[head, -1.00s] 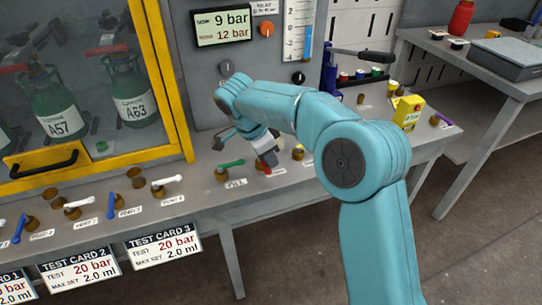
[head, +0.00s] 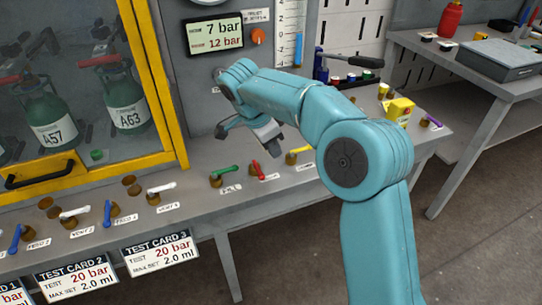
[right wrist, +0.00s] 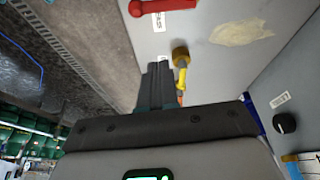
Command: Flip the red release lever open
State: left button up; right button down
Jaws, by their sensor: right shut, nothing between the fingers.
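The red lever (head: 257,168) sits on its brass valve on the bench, between the green lever (head: 225,169) and the yellow lever (head: 300,150). It slants from upper left down to the valve. It also shows at the top edge of the right wrist view (right wrist: 165,5), partly cut off. My right gripper (head: 275,149) hangs just above and behind the red lever, apart from it. Its fingers (right wrist: 157,75) are shut and empty, near the yellow lever in the right wrist view. My left gripper is out of view.
A display (head: 216,38) reads 7 bar over 12 bar, beside an orange knob (head: 258,36). A yellow-framed cabinet (head: 150,80) with green cylinders stands left. More small levers line the bench front. A yellow box (head: 399,112) stands at right.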

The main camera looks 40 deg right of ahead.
jog(key=p+v, duration=0.1)
jog(key=v, duration=0.5)
jog(key=shift+w+r, duration=0.1)
dwell(0.4)
